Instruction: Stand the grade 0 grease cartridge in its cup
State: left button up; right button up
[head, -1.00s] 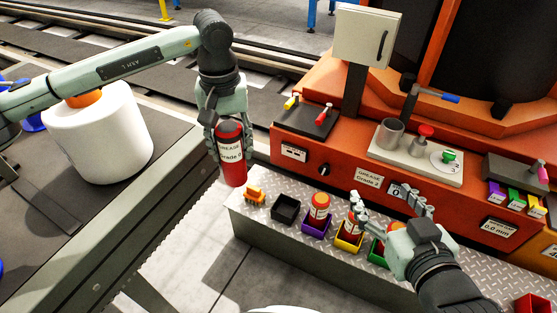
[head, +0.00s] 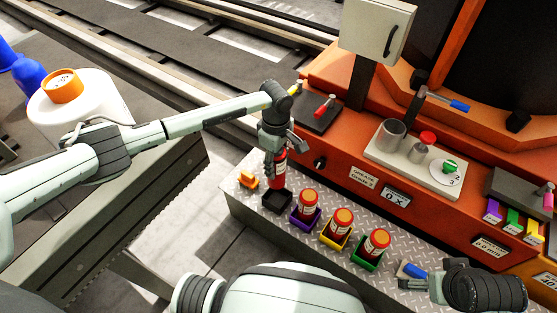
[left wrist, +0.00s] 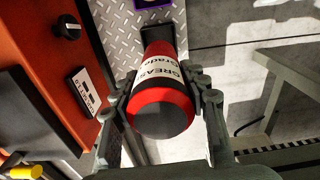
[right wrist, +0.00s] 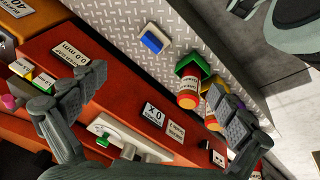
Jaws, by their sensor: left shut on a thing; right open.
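The red grease cartridge (head: 279,172) is upright in my left gripper (head: 272,150). It also shows in the left wrist view (left wrist: 165,98), dark end toward the camera, with a white grease label whose grade number is hidden there. The black cup (head: 277,202) is directly below it on the metal ledge, and also in the left wrist view (left wrist: 158,33). The cartridge's lower end is at the cup's rear rim; I cannot tell if it is inside. My right gripper (right wrist: 160,103) is open and empty, low over the ledge's right part.
Purple (head: 304,217), yellow (head: 335,239) and green (head: 366,260) cups each hold a red cartridge to the right. An orange piece (head: 248,180) is left of the black cup. The orange machine rises behind.

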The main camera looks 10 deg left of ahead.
pick_arm(q)
jog(key=shift+f+b, duration=0.15)
jog(key=shift+b, duration=0.2)
jog(key=shift+f+b, duration=0.75)
jog(key=shift+f, duration=0.05)
jog(key=shift+f+b, duration=0.55)
pick_arm(e)
jog(key=w+a+r+n+t+y, duration=0.1)
jog(key=w+a+r+t+y, duration=0.1)
jog(key=w+a+r+t, duration=0.3)
jog(key=shift+w+a+r, duration=0.85)
jog(key=shift+w+a, duration=0.1)
jog(key=shift+w, duration=0.45)
pick_arm(q)
jog(key=shift+f, duration=0.1)
